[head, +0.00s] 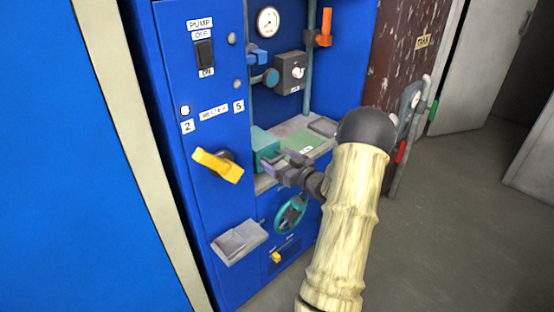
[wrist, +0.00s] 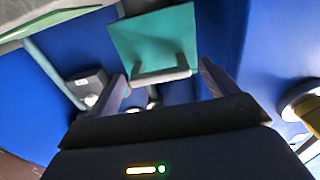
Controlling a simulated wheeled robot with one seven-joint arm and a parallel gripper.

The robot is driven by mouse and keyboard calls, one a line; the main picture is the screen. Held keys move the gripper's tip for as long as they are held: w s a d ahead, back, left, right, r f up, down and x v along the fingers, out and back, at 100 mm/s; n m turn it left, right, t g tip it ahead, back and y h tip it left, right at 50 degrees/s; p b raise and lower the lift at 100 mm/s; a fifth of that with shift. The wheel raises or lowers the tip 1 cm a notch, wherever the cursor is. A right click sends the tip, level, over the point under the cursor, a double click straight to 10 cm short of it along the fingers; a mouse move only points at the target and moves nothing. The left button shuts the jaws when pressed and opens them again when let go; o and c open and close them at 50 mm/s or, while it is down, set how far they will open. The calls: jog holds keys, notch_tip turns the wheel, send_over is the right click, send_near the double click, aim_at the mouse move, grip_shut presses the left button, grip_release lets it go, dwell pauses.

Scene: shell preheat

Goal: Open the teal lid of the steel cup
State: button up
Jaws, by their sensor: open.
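The teal lid (head: 265,142) stands up as a square plate at the left end of the grey shelf in the head view. My gripper (head: 268,164) is open just in front of the lid. In the wrist view the fingers of my gripper (wrist: 163,72) lie on either side of the handle, with gaps visible. The steel cup is mostly hidden, and I cannot make it out clearly.
The blue cabinet has a yellow lever (head: 217,165) left of my gripper and a teal handwheel (head: 290,214) below it. A small grey tray (head: 239,241) juts out at lower left.

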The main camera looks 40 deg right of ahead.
jog(key=shift+w, duration=0.55)
jog(key=shift+c, duration=0.4)
jog(key=c, duration=1.3)
jog(key=shift+r, duration=0.1)
jog(key=shift+r, duration=0.1)
